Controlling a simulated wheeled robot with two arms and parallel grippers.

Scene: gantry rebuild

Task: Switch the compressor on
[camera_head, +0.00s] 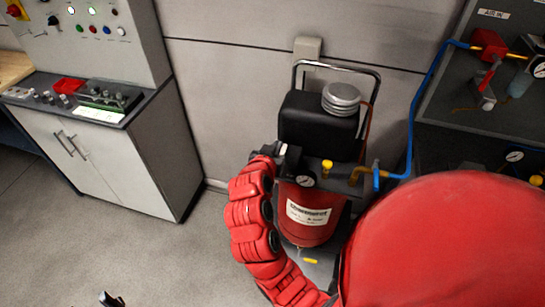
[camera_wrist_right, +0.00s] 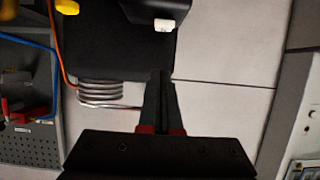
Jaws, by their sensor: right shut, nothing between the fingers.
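The compressor stands against the wall, with a red labelled tank (camera_head: 305,222) and a black motor housing (camera_head: 310,127) above it. Its pressure gauge (camera_head: 305,180) and yellow knob (camera_head: 327,166) face me. My right gripper (camera_head: 280,152) is at the left side of the compressor's top, partly hidden by my red arm. In the right wrist view the right gripper (camera_wrist_right: 160,75) is shut and empty, its tips over the black housing. A small white piece, possibly the switch, (camera_wrist_right: 165,24) shows beyond the tips on a dark box. A small dark tip at the bottom left may be my left gripper (camera_head: 112,300).
A blue hose (camera_head: 411,125) runs from the compressor to a dark panel with red fittings (camera_head: 488,43) at right. A cabinet (camera_head: 125,165) with a control panel stands at left. The floor (camera_head: 165,250) between is clear. My red arm covers the lower right.

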